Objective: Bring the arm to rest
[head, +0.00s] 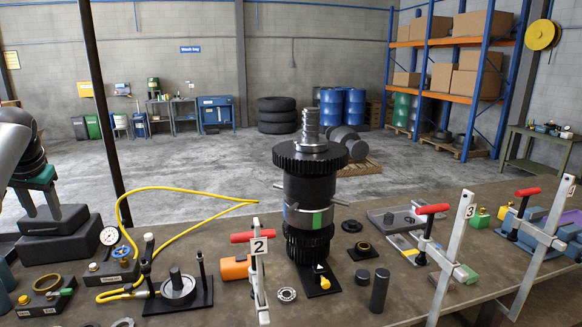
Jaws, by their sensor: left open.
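Nothing shows between the fingers. The transmission gear stack (308,190) stands upright in the middle of the bench, well to the right of the gripper. My right gripper is not in view.
A thin dark post (103,110) rises just right of my left arm. A yellow hose (185,191) loops over the bench (335,305). Clamps marked 2 (259,262) and 3 (455,245) stand upright. Fixtures and small parts crowd the bench; the floor behind is mostly open.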

